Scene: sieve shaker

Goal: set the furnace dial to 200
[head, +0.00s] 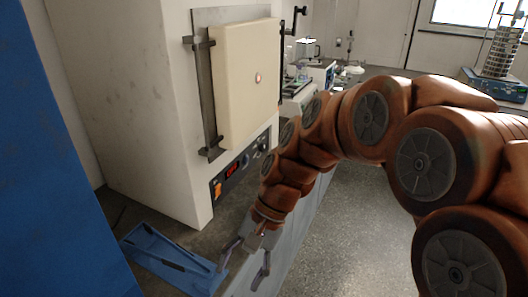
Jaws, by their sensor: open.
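The furnace (160,100) is a large off-white box at the left with a cream door (238,95), which is closed. Its control panel (232,178) below the door has a red lit display (232,170), too small to read, and an orange switch (218,188). A round dial (245,160) sits right of the display, with a dark knob (263,146) farther right. The dial's setting cannot be read. My gripper (247,262) is open and empty, pointing down in front of and below the panel, apart from the dial.
A blue tray (150,243) with a dark tool lies on the bench below the furnace, close to my gripper. A blue surface (50,150) fills the far left. Lab equipment (315,75) stands beyond the furnace. A sieve stack (500,50) is at the upper right. The grey floor (350,230) is clear.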

